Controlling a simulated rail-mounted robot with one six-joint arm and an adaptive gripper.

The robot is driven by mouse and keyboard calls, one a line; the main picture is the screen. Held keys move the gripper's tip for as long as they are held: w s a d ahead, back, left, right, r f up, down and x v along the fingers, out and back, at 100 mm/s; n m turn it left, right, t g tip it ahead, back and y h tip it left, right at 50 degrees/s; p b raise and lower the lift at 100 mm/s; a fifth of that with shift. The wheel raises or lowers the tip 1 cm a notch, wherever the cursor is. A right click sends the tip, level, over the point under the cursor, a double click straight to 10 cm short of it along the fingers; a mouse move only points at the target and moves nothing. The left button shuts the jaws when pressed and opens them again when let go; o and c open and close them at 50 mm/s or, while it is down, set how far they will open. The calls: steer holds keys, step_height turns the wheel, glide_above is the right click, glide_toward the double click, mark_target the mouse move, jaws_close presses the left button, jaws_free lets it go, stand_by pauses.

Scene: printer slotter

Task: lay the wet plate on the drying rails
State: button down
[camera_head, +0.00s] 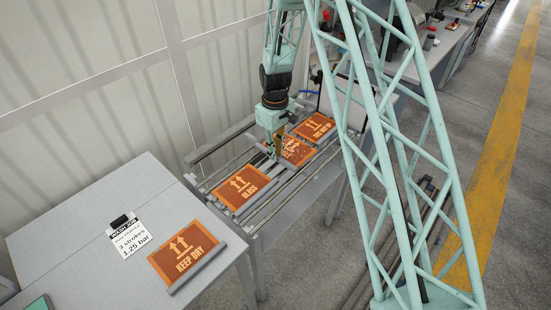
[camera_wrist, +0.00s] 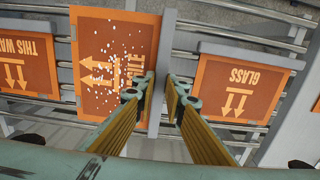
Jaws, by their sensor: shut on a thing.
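The wet plate is orange with a brown print and white droplets. In the wrist view the wet plate (camera_wrist: 112,45) is at upper left, with a grey bar along its right edge. My gripper (camera_wrist: 162,85) is shut on that bar, one finger on each side. In the head view the wet plate (camera_head: 299,152) is over the drying rails (camera_head: 207,179), between two other plates, partly hidden by my gripper (camera_head: 273,155). It looks larger than its neighbours in the wrist view; I cannot tell whether it touches the rails. Its arrows point left there, the neighbours' down.
A GLASS plate (camera_head: 242,187) lies on the rack, and another plate (camera_head: 315,127) sits farther back. The table at left (camera_head: 70,215) bears a KEEP DRY plate (camera_head: 185,253) and a wash job card (camera_head: 129,238). A panelled wall (camera_head: 130,95) stands behind the rack.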

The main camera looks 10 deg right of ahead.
steer(key=shift+w, duration=0.1)
stand_by(0.3)
steer(key=shift+f, duration=1.75)
steer(key=c, duration=2.6)
jaws_free()
steer(key=shift+c, duration=0.2)
steer(key=shift+r, duration=0.1)
steer(key=shift+r, duration=5.95)
